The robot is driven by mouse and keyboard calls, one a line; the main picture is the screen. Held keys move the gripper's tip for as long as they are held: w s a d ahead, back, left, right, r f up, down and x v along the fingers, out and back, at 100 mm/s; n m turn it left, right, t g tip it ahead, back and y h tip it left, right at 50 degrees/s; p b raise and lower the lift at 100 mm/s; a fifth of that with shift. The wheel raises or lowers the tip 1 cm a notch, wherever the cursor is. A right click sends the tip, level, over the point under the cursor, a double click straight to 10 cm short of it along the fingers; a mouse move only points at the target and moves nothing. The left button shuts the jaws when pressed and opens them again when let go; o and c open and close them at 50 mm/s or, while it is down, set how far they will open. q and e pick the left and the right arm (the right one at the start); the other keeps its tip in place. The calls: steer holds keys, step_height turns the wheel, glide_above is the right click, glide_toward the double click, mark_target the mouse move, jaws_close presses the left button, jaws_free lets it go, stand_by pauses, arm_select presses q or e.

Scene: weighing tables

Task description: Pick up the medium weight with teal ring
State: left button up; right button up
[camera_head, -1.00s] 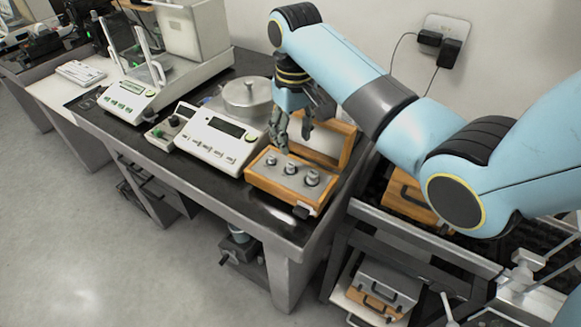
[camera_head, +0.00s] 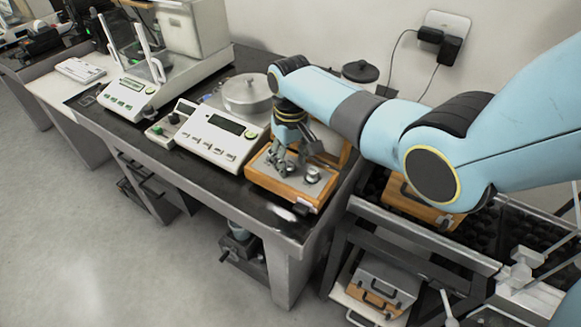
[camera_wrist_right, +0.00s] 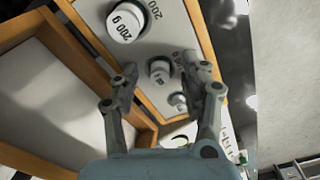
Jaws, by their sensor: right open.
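My right gripper (camera_head: 286,168) is open, pointing down over the wooden weight box (camera_head: 273,190). In the wrist view its fingertips (camera_wrist_right: 160,72) are on either side of the middle-sized weight (camera_wrist_right: 160,70), apart from it as far as I can tell. A larger weight marked 200 g (camera_wrist_right: 125,22) and a smaller weight (camera_wrist_right: 178,103) stand in the same row. In the head view the large weight (camera_head: 312,175) shows, while the fingers mostly cover the other two. No teal ring can be made out on any weight. My left gripper is out of view.
The box's open lid (camera_head: 330,150) stands behind the weights, close to the gripper. A balance with a round metal lid (camera_head: 247,92) is left of the box, its keypad (camera_head: 210,135) in front. A dark lidded pot (camera_head: 360,72) stands behind my right arm.

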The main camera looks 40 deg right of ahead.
steer(key=shift+c, duration=0.4)
jaws_close()
steer(key=shift+r, duration=0.1)
